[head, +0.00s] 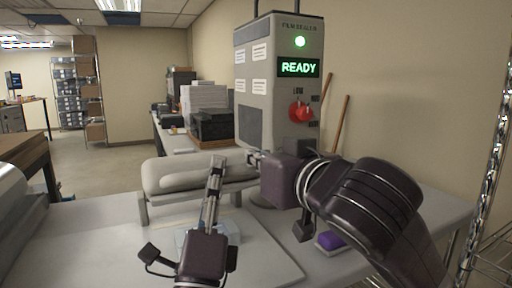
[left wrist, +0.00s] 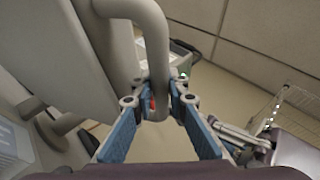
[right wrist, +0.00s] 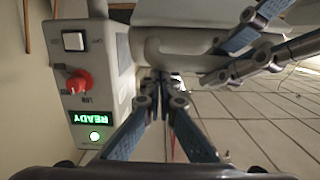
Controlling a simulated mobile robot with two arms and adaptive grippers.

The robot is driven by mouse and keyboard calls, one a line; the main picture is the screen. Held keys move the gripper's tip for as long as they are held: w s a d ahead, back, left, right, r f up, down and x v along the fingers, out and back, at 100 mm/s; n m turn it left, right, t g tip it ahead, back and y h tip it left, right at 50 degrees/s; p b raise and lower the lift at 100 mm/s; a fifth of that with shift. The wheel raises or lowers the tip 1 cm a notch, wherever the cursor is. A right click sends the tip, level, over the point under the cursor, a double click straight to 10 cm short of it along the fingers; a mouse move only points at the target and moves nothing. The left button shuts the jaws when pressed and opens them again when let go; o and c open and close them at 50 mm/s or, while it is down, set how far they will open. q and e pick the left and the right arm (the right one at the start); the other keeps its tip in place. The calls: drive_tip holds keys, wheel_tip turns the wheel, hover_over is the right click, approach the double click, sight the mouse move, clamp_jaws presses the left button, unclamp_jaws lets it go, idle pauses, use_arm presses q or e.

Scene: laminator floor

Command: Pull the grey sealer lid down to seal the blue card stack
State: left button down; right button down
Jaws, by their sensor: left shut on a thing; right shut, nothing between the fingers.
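The grey sealer lid (head: 180,176) is a padded slab standing raised over the worktable in the head view. My left gripper (head: 217,163) is shut on its grey bar handle, and the left wrist view shows the handle (left wrist: 153,35) between the fingers (left wrist: 160,100). My right gripper (head: 252,158) is shut and empty beside the lid's right end. In the right wrist view its fingertips (right wrist: 160,85) are close to the lid (right wrist: 175,47); I cannot tell whether they touch. A pale blue stack (head: 232,233) lies on the table, mostly hidden behind my left arm.
The grey control box (head: 280,110) stands behind at right, with a lit READY display (head: 299,67), a green lamp and a red knob (head: 301,111). A purple block (head: 330,240) lies on the table (head: 270,265) at right. Wire shelving (head: 492,240) borders the right side.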

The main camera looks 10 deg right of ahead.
use_arm(q)
drive_tip(key=shift+a, duration=0.15)
drive_tip(key=shift+s+r, duration=0.1)
drive_tip(key=shift+r, duration=0.1)
use_arm(e)
drive_tip(key=shift+s+f, duration=0.35)
drive_tip(key=shift+f, duration=0.25)
drive_tip(key=shift+s+f, duration=0.3)
drive_tip(key=shift+f, duration=0.3)
use_arm(q)
drive_tip(key=c, duration=1.9)
unclamp_jaws()
use_arm(e)
drive_tip(key=shift+d, duration=0.2)
use_arm(q)
drive_tip(key=shift+f, duration=0.25)
use_arm(e)
drive_tip(key=shift+w+r, duration=0.1)
drive_tip(key=shift+w, duration=0.1)
